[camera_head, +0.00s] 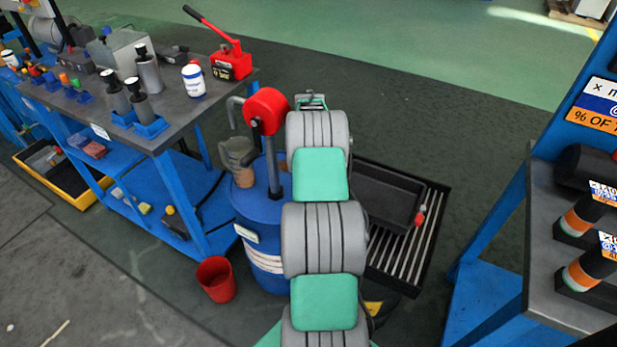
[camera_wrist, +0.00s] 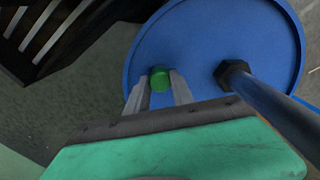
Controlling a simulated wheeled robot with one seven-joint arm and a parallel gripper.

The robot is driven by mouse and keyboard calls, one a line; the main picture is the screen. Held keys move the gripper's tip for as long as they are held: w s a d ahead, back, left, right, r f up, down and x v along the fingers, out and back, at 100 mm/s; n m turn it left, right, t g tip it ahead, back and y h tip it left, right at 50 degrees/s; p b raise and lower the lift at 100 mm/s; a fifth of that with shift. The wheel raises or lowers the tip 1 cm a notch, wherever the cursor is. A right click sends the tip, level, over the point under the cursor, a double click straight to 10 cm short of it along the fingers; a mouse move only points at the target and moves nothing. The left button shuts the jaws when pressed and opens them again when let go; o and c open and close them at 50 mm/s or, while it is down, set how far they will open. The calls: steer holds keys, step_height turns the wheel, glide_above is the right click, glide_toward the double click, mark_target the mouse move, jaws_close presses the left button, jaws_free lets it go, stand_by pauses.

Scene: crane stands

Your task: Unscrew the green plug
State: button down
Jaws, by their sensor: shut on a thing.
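The green plug (camera_wrist: 160,80) shows in the wrist view, on the blue lid of the drum (camera_wrist: 205,45). My gripper (camera_wrist: 160,90) has its two grey fingers on either side of the plug and is shut on it. The plug's lower part and its thread are hidden, so I cannot tell how far it is screwed in. In the head view the blue drum (camera_head: 262,255) stands behind my arm, which hides its right side. The plug and my gripper's fingertips are hidden there.
A hand pump (camera_head: 268,110) with a red head rises from the drum lid, close to my gripper. A red bucket (camera_head: 216,280) stands on the floor. A black tray (camera_head: 378,195) lies on a grate to the right.

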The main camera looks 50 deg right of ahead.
steer(key=shift+r, duration=0.1)
stand_by(0.4)
steer(key=n, duration=0.5)
steer(key=shift+r, duration=0.1)
steer(key=shift+n, duration=1.2)
steer(key=n, duration=0.3)
